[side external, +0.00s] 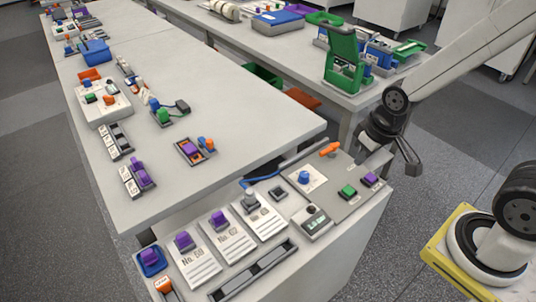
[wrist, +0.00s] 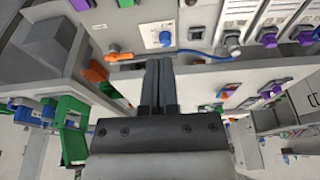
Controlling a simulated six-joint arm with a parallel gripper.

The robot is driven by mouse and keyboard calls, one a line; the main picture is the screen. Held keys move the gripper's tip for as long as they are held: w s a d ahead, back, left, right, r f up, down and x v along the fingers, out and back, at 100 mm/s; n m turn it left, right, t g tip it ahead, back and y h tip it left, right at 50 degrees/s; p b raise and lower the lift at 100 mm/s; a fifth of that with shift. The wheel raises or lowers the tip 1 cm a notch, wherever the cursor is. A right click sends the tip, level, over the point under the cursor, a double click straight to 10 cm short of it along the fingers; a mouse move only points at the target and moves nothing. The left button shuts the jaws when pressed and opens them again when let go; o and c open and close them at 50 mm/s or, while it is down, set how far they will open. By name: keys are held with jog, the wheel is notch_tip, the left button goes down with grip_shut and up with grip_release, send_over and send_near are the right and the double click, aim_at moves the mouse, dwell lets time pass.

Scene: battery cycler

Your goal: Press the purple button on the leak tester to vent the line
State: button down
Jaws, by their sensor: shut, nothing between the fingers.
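The purple button (side external: 370,179) sits at the right end of a grey panel (side external: 335,197), which appears to be the leak tester. A green button (side external: 348,191) is beside it. The purple button also shows at the top edge of the wrist view (wrist: 80,4), with the green button (wrist: 125,2) to its right.
The panel also carries a blue knob (side external: 304,177) and an orange lever (side external: 330,149). A small grey meter (side external: 311,223) and cards with purple-topped parts stand to its left. A green case (side external: 343,73) stands on the far bench. Floor shows to the right.

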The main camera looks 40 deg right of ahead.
jog(key=n+t+y, duration=0.5)
jog(key=n, duration=2.9)
send_over(373, 178)
notch_tip(373, 178, down, 8)
jog(key=shift+d+r, duration=0.15)
jog(key=shift+r, duration=0.05)
jog(key=shift+f, duration=0.15)
jog(key=shift+f, duration=4.25)
